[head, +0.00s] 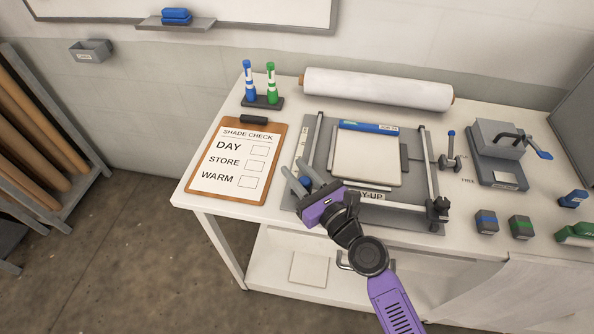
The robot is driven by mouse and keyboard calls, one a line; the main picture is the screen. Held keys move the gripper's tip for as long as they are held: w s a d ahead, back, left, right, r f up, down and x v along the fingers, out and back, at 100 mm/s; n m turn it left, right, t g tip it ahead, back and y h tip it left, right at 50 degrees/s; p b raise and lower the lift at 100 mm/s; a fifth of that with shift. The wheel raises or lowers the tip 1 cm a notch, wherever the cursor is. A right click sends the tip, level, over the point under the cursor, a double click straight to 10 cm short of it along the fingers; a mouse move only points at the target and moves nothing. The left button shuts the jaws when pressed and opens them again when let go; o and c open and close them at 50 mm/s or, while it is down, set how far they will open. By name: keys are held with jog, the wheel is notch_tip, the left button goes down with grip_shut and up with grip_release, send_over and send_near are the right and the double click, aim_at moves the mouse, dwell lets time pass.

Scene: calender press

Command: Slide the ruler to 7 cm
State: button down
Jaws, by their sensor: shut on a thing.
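The grey lay-up board (320,155) lies on the white table with a pale square sheet (366,155) on it. A narrow pale strip (311,140), which looks like the ruler, runs along the board's left side. My purple gripper (301,181) is at the board's front left corner, at the near end of this strip. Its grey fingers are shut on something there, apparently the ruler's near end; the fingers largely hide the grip. The ruler's scale marks and reading are too small to tell.
A clipboard (232,193) lies just left of the board. A blue bar (368,126) lies along the sheet's far edge. A rail (430,165) stands at the board's right.

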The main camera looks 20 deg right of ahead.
jog(key=w+d, duration=0.2)
jog(key=w, duration=0.1)
jog(key=w+d+b, duration=0.1)
jog(key=w+d, duration=0.2)
jog(key=w, duration=0.1)
jog(key=w+d+b, duration=0.1)
jog(key=w+d, duration=0.2)
jog(key=w, duration=0.1)
jog(key=shift+w+d+f, duration=0.15)
jog(key=c, duration=1.2)
grip_release()
jog(key=s, duration=0.5)
jog(key=s+d, duration=0.1)
jog(key=s, duration=0.1)
jog(key=shift+s+d, duration=0.1)
jog(key=shift+s, duration=0.3)
